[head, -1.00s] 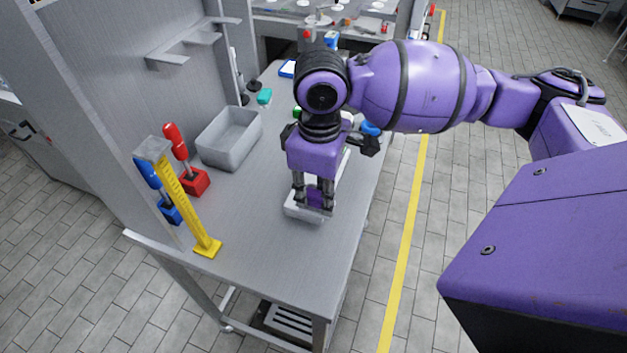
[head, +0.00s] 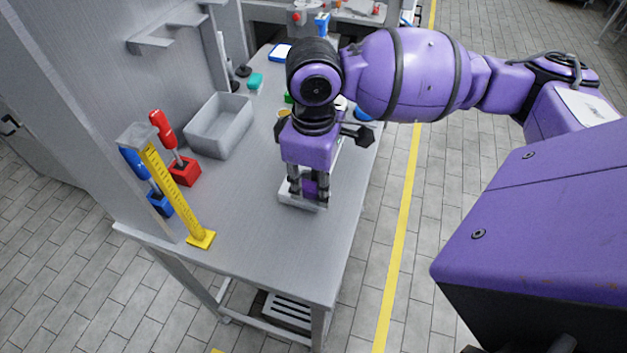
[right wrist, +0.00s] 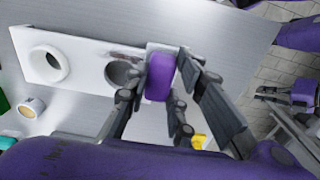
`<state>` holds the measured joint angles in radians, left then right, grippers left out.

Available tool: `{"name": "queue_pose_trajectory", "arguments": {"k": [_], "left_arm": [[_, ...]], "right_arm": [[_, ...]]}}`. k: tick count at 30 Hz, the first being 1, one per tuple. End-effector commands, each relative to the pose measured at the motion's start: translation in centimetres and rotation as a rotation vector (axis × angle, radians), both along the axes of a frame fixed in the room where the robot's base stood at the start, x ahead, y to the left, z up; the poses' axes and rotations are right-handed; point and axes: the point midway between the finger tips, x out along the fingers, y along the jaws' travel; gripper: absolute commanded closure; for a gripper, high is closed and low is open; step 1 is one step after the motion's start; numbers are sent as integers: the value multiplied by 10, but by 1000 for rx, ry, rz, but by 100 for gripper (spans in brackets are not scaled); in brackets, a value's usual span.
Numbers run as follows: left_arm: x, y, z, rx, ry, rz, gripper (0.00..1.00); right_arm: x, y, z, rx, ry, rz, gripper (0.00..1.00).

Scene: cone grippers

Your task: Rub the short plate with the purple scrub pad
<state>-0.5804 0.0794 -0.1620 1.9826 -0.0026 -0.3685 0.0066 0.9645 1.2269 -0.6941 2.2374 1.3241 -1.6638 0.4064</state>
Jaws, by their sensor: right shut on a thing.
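My right gripper (head: 308,190) is shut on the purple scrub pad (right wrist: 161,77), low over the near end of a white plate (head: 297,203). In the right wrist view the pad lies over one end of the white plate (right wrist: 88,66). That plate has two round openings, and a dark smudge shows beside the pad. Whether the pad touches the surface is hard to tell. In the head view my gripper and arm hide much of the plate. My left gripper (right wrist: 272,94) seems to show small at the right of the right wrist view; its fingers are unclear.
A grey bin (head: 220,127) stands left on the table. Red (head: 184,172) and blue (head: 160,204) holders with tools and a yellow upright (head: 178,195) are at the left edge. The near table top is clear.

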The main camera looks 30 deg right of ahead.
Motion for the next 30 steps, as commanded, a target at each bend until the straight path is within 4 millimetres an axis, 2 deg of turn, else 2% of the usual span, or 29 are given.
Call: {"name": "queue_pose_trajectory", "arguments": {"k": [24,30], "left_arm": [[-1,0,-1,1,2,-1,100],[3,0,5,0,-9,-1,100]], "right_arm": [[0,0,-17,0,1,1,98],[4,-5,-14,-1,-1,-3,98]]}}
